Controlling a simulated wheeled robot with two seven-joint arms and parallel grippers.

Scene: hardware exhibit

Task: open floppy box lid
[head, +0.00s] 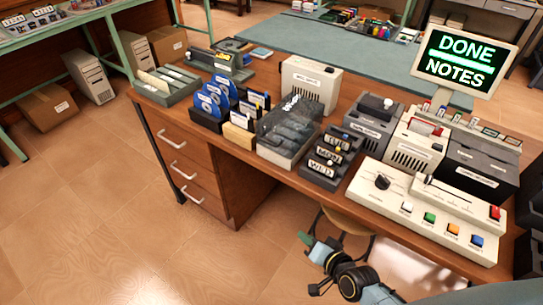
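A floppy box (279,154) stands on the wooden desk in the middle of the head view. It has a pale base and a smoky see-through lid (291,117). The lid looks down over the base, and dark shapes show dimly through it. My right gripper (312,245) is low in the view, in front of the desk, below and to the right of the box and well apart from it. Its fingers are small and turned so that their gap is unclear. I see nothing held in it. My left gripper is not in view.
Dark labelled trays (325,158) stand close right. A beige unit (311,84) is behind it. A button console (428,213) fills the desk's right front. A stool (345,222) is beneath.

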